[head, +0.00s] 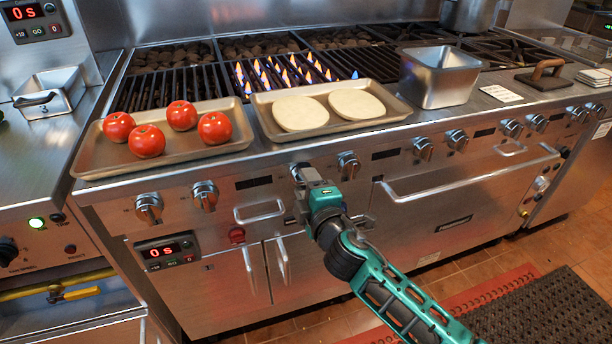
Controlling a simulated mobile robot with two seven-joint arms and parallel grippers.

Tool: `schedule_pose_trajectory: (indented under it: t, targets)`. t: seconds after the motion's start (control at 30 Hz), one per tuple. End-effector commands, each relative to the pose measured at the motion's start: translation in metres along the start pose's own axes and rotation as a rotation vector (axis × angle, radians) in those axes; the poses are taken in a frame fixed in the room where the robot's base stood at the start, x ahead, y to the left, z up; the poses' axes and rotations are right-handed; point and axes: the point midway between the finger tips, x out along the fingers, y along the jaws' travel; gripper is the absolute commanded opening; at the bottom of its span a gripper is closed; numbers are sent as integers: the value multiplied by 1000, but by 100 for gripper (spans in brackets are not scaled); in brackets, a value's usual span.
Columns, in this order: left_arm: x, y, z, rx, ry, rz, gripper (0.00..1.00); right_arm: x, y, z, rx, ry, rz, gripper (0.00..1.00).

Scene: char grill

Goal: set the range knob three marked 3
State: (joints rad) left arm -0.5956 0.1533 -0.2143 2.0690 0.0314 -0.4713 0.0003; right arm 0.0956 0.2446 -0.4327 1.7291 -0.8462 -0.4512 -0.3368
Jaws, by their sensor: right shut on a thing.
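My right gripper (301,173) reaches up from the lower right to the range's front panel. It is shut on the third knob from the left, which it almost wholly hides, so the knob's marking and pointer cannot be read. Two silver knobs show to its left, the first (149,207) and the second (204,195). A fourth knob (348,164) is just to its right. Orange flames (284,73) burn under the grate behind the tray of flat rounds. My left gripper is not in view.
A tray (190,155) with several tomatoes and a tray (385,112) with two pale rounds (300,114) sit on the ledge above the knobs. A steel pan (440,78) stands to their right. Door handles (260,212) stick out below the panel.

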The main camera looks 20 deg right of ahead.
Motion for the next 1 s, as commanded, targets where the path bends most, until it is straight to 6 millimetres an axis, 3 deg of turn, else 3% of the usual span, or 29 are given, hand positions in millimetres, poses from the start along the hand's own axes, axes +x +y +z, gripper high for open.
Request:
schedule_pose_trajectory:
  t: [0.5,1.0]
  targets:
    - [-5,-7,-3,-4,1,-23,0,0,0,-1,-305,-21,-4,20]
    - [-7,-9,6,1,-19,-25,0,0,-1,-1,-350,-24,-5,20]
